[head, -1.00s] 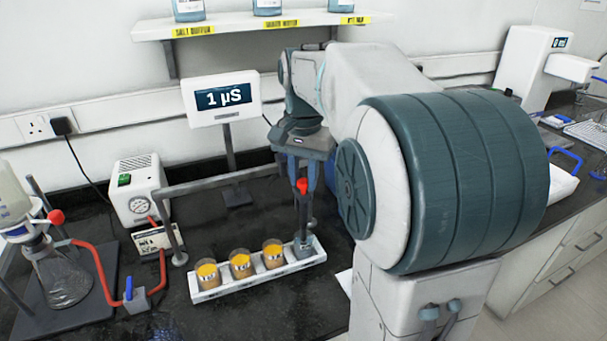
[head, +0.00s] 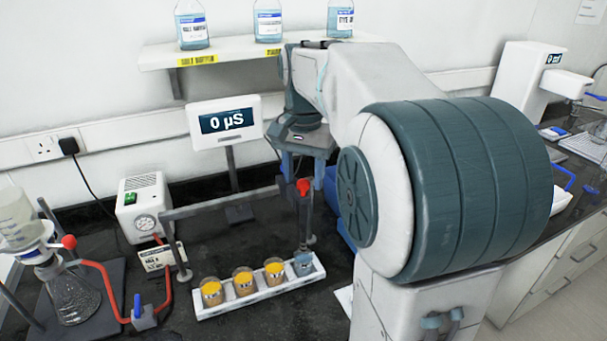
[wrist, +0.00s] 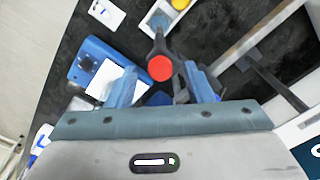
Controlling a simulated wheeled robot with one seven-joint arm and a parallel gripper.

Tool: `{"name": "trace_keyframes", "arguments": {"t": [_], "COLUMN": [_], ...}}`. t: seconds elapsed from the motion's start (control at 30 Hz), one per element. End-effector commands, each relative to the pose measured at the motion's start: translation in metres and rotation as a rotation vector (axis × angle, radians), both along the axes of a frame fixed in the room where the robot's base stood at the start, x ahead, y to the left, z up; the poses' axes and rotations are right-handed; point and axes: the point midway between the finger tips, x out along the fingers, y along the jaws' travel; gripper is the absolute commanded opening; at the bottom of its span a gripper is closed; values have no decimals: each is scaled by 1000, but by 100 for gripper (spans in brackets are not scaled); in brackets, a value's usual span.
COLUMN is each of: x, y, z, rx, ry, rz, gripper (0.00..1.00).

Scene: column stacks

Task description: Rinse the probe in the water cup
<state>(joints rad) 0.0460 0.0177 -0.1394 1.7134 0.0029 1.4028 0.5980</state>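My gripper (head: 304,172) is shut on the probe, which has a red cap (head: 304,187) and a dark shaft (head: 304,222) hanging about upright. The red cap also shows in the wrist view (wrist: 160,68), between the blue fingers. The water cup (head: 303,264) stands at the right end of a white rack (head: 257,297). The probe's lower end is just above the cup, and appears clear of it. The meter (head: 224,122) behind reads 0 µS.
Three cups with orange contents (head: 244,281) fill the rest of the rack. A grey bar frame (head: 215,204) stands behind it. A flask stand (head: 75,292) with red tubing is at the left. A shelf with bottles (head: 268,22) hangs above. A blue object (wrist: 95,65) lies near the gripper.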

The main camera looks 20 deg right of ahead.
Motion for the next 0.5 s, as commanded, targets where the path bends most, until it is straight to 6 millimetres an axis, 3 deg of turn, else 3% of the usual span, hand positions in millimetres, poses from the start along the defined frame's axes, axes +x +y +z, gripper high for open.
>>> {"name": "trace_keyframes", "arguments": {"t": [0.27, 0.5], "x": [0, 1], "y": [0, 0], "z": [1, 38], "rx": [0, 0], "ry": [4, 1], "rz": [0, 0], "gripper": [47, 47]}}
